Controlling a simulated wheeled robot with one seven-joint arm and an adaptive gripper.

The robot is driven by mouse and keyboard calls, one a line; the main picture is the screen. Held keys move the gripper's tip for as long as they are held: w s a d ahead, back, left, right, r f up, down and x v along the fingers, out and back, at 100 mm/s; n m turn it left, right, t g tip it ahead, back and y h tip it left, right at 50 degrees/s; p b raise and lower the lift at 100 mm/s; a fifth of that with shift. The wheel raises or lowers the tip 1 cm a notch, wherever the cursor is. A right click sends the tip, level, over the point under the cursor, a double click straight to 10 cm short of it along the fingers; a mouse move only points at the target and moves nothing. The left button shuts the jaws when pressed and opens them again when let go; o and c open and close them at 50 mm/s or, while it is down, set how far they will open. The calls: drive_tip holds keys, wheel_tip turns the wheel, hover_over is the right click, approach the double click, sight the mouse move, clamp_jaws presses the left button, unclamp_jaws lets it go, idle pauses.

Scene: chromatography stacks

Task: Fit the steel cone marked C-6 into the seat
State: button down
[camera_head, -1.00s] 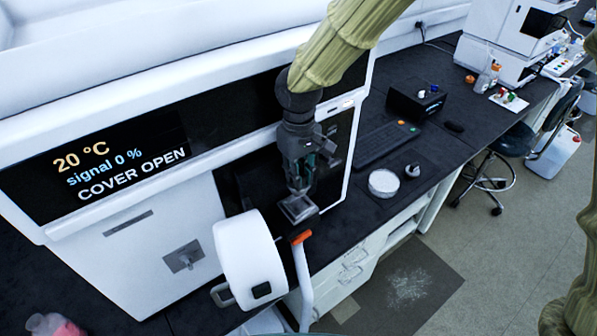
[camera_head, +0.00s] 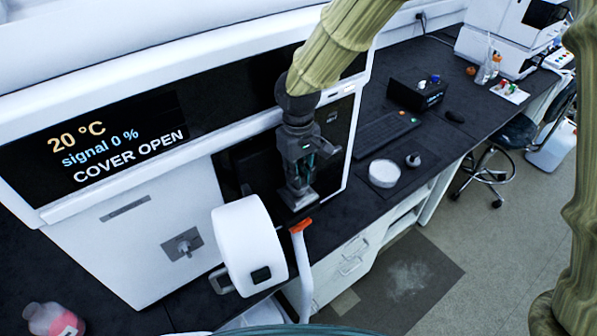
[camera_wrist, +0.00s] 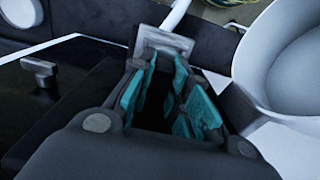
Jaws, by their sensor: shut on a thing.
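My gripper (camera_head: 299,187) points down in front of the dark open bay of the white instrument. Its fingers are closed on a grey metal piece (camera_head: 298,201), which also shows beyond the teal finger pads in the wrist view (camera_wrist: 165,40). I see a squared grey end on it; no cone shape or C-6 mark can be read. The held piece is just behind the orange-tipped white lever (camera_head: 300,227). I cannot make out the seat; the arm, gripper and white drum-shaped cover hide part of the bay.
The white drum-shaped cover (camera_head: 248,245) stands open close to the gripper's left. A white round dish (camera_head: 383,173) and a small grey knobbed piece (camera_head: 413,160) rest on the dark bench to the right. A keyboard (camera_head: 386,131) lies behind them. The instrument display reads COVER OPEN.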

drive_tip(key=shift+f, duration=0.35)
idle(0.5)
drive_tip(key=c, duration=1.3)
unclamp_jaws()
drive_tip(key=shift+r, duration=0.1)
wheel_tip(320, 180, up, 12)
drive_tip(key=shift+f, duration=0.1)
drive_tip(key=shift+s, duration=0.1)
